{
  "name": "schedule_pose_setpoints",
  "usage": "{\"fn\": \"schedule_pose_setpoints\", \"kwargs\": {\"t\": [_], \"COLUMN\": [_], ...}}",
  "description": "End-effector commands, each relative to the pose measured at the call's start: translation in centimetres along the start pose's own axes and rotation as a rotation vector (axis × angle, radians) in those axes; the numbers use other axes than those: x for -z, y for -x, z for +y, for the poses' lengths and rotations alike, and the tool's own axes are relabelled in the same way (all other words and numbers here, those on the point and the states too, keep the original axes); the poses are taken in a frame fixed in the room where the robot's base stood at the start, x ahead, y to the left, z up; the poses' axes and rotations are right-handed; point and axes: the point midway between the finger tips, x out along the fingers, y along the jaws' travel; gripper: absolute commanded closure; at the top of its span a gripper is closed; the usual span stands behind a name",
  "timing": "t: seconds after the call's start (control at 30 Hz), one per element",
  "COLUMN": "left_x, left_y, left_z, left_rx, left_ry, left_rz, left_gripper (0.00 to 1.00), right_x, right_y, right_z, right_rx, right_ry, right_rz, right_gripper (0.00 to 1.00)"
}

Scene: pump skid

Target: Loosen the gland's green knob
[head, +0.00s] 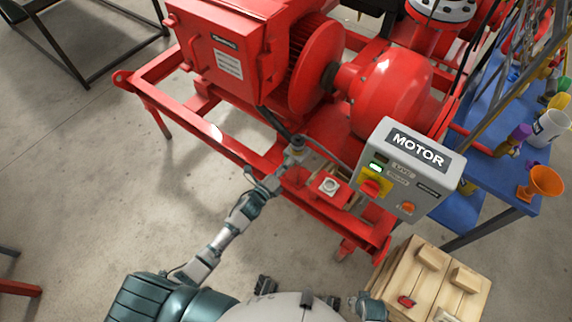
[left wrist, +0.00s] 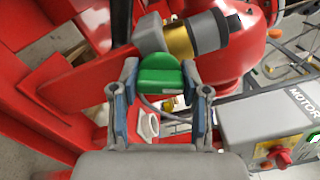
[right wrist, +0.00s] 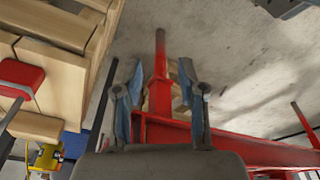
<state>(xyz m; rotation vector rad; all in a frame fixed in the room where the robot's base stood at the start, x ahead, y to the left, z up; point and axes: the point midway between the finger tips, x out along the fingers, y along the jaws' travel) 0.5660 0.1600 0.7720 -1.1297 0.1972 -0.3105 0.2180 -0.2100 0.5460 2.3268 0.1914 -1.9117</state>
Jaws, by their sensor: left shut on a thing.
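The gland's green knob (left wrist: 160,74) shows in the left wrist view, beside a brass collar (left wrist: 180,42) with a grey cylinder. My left gripper (left wrist: 160,82) has a finger on each side of the knob and is shut on it. In the head view my left gripper (head: 292,157) reaches the front of the red skid, and the knob is hidden or too small to make out there. My right gripper (right wrist: 159,72) has its fingers spread apart with nothing between them, pointing past the skid's red frame towards the floor.
The grey MOTOR control box (head: 403,172) stands right of my left gripper. The red motor (head: 228,50) and pump casing (head: 388,92) lie behind. A wooden crate (head: 468,300) stands at the lower right, near a blue table (head: 488,190).

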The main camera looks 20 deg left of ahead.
Motion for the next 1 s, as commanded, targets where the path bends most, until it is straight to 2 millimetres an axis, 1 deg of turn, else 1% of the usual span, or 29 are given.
{"fn": "schedule_pose_setpoints", "kwargs": {"t": [0.03, 0.17, 0.47, 0.7, 1.0], "left_x": [-0.1, 0.0, 0.1, 0.2, 0.3], "left_y": [0.1, 0.1, 0.1, 0.1, 0.1], "left_z": [0.1, 0.1, 0.2, 0.2, 0.4], "left_rx": [-0.005, -0.006, -0.009, -0.01, -0.013], "left_ry": [0.029, 0.131, 0.413, 0.642, 0.927], "left_rz": [-0.001, 0.0, 0.0, 0.0, -0.001], "left_gripper": [0.9, 0.9, 0.9, 0.9, 0.9], "right_x": [-1.0, -1.4, -3.0, -4.8, -7.2], "right_y": [-0.8, -1.9, -4.7, -6.7, -8.6], "right_z": [0.0, -0.1, -0.3, -0.4, -0.5], "right_rx": [0.0, 0.002, 0.004, 0.005, 0.006], "right_ry": [0.003, 0.004, 0.008, 0.011, 0.015], "right_rz": [-0.022, -0.022, -0.031, -0.041, -0.053], "right_gripper": [0.6, 0.6, 0.6, 0.6, 0.6]}}
